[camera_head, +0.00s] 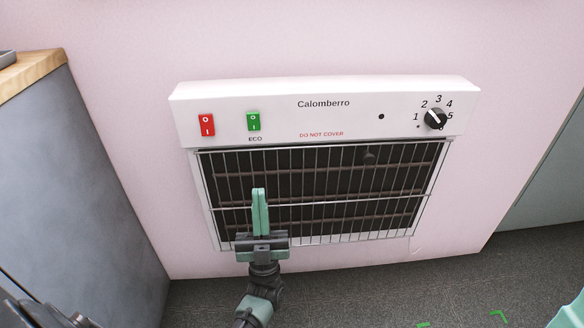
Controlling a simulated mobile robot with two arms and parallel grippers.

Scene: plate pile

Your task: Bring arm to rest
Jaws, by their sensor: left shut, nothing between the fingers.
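My left gripper (259,198) is in the lower middle of the head view. Its green fingers are shut together, point up and hold nothing. It shows in front of the grille of a white wall heater (350,104); I cannot tell whether it touches the bars. My left arm comes up from the bottom of the picture below it. My right gripper cannot be made out; only a small green piece shows at the lower right edge.
The heater hangs on a pink wall (300,40), with a red switch (206,125), a green switch (254,122) and a black dial (434,119). A grey cabinet (85,170) with a wooden top (28,72) stands at the left. Dark carpet (400,285) lies below.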

